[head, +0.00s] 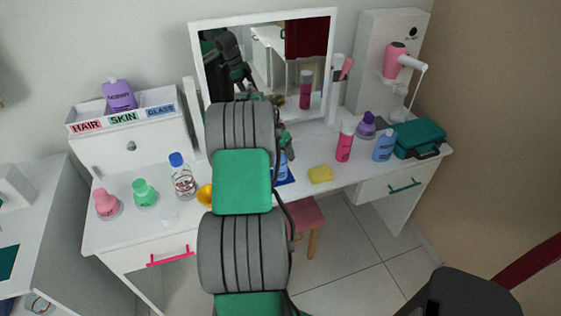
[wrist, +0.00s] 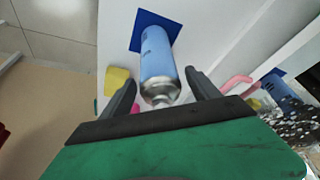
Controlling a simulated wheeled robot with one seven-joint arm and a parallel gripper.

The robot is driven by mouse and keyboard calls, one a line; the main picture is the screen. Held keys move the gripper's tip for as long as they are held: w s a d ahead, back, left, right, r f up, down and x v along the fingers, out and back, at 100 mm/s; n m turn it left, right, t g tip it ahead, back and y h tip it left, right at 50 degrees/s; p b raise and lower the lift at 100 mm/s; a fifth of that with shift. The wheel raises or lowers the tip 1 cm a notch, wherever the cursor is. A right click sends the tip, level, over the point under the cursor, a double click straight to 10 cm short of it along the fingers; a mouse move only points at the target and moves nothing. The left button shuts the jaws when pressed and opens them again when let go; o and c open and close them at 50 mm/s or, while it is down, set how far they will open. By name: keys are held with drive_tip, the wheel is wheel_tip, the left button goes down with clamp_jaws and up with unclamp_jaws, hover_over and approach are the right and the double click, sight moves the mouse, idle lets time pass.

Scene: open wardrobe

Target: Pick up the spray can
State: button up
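The spray can (wrist: 158,52) is light blue with a silver, narrowing top, and stands on a dark blue square (wrist: 139,36). In the wrist view its top end points towards me. My gripper (wrist: 161,76) is open, with one dark finger on each side of the can's top and a visible gap on both sides. I cannot tell how deep the can is between the fingers. In the head view my arm hides most of the gripper and part of the blue can (head: 282,165) on the white vanity table.
A yellow sponge (head: 320,174) lies right of the can. A pink bottle (head: 345,143), blue bottle (head: 384,146) and green case (head: 418,138) stand further right. A mirror (head: 265,70) rises behind. A clear bottle (head: 182,178) and an orange-yellow object (head: 205,194) are left of my arm.

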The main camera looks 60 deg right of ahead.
clamp_jaws()
idle(0.6)
drive_tip(key=shift+r, duration=0.1)
